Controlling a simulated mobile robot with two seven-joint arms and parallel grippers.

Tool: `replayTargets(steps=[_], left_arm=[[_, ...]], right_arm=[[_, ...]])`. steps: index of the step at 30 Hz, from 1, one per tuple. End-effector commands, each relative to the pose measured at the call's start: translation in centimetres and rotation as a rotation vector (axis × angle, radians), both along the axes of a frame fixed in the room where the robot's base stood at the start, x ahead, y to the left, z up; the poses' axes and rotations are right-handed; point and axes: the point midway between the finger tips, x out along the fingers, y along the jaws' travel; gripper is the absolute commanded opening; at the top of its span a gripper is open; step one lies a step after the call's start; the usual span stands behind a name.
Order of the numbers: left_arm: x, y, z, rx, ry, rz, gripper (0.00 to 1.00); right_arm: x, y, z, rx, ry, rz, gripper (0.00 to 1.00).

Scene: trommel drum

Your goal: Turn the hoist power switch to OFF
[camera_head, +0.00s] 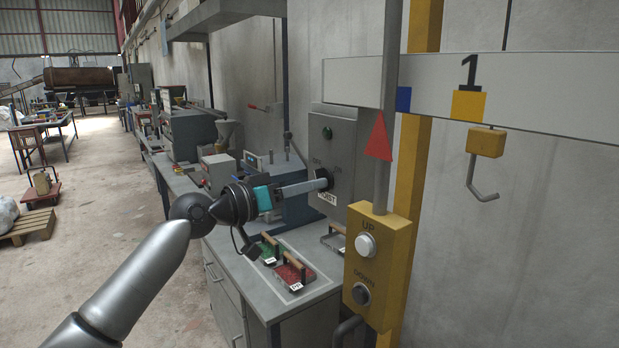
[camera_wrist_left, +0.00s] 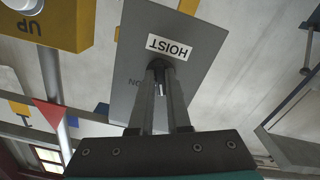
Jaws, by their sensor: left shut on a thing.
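The hoist switch box (camera_head: 343,140) is a grey box on the wall, with a green lamp near its top and a white HOIST label (camera_head: 327,197) low on its front. In the head view, my left gripper (camera_head: 322,182) reaches to the box's front and is shut on the dark switch knob (camera_head: 325,174). The fingers hide much of the knob and part of the lettering. The left wrist view shows the box (camera_wrist_left: 190,93) upside down, with ON lettering (camera_wrist_left: 140,82) beside the fingers. I cannot tell the knob's exact angle. My right gripper is not in view.
A yellow UP/DOWN pendant (camera_head: 395,275) hangs close to the right of the box, before a yellow post (camera_head: 412,170). Below my arm, a grey bench (camera_head: 260,298) holds red and green trays (camera_head: 294,273).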

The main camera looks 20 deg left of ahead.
Motion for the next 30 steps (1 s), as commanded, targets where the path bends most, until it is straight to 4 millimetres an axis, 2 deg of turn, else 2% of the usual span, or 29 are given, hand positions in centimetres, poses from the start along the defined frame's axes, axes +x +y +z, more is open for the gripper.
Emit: replayTargets(steps=[6, 15, 30], left_arm=[[-0.1, -0.1, 0.1, -0.142, 0.114, 0.000, 0.00], [-0.1, -0.1, 0.1, -0.270, 0.213, -0.001, 0.00], [-0.1, -0.2, 0.1, -0.322, 0.252, -0.001, 0.00]], right_arm=[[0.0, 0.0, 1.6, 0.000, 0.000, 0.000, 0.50], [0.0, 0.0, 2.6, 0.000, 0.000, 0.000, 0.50], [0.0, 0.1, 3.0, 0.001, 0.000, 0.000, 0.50]])
